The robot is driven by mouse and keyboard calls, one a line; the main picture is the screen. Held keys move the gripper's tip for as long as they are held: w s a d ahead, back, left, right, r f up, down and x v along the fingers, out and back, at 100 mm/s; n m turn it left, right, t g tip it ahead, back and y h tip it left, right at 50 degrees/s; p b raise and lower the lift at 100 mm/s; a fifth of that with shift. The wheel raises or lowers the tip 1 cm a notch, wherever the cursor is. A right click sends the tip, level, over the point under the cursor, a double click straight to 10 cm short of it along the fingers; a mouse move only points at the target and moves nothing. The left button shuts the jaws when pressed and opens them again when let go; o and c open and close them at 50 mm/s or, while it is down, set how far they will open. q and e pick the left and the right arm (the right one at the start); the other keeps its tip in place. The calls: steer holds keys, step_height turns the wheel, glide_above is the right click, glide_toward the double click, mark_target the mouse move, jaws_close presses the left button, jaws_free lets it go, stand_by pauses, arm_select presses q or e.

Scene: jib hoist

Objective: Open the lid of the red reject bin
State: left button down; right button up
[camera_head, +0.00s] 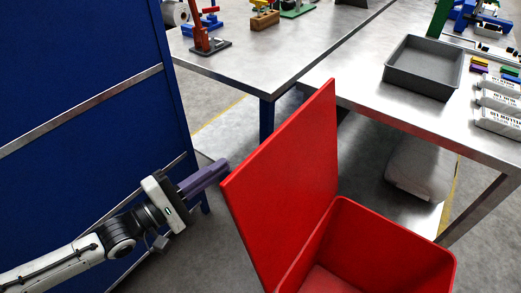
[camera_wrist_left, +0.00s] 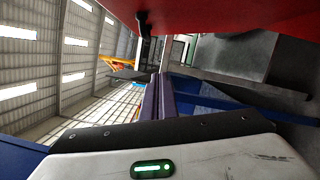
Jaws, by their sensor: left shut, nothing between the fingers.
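The red reject bin (camera_head: 390,238) stands at the lower middle right of the head view. Its red lid (camera_head: 285,180) is raised and stands up steeply on the left side of the open bin, so the inside shows. My left gripper (camera_head: 222,168) is shut and empty, its purple fingers at the lid's left edge; I cannot tell whether they touch it. In the left wrist view the shut fingers (camera_wrist_left: 160,92) point away, with the red lid (camera_wrist_left: 230,14) above them. My right gripper is not in view.
A blue cabinet (camera_head: 85,75) stands close on the left. A steel table (camera_head: 270,60) lies behind the lid. Another steel table (camera_head: 360,95) at right holds a grey tray (camera_head: 424,68) and white bottles (camera_head: 497,102). Grey floor shows between cabinet and bin.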

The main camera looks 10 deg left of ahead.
arm_select(q)
steer(key=w+d+r+n, duration=0.1)
steer(key=w+d+r, duration=0.2)
steer(key=w+d, duration=0.4)
steer(key=shift+d+r+p, duration=0.4)
steer(key=shift+d+p, duration=0.05)
steer(key=shift+d, duration=0.3)
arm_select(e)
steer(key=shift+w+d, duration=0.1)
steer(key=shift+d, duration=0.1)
arm_select(q)
steer(key=shift+w, duration=0.1)
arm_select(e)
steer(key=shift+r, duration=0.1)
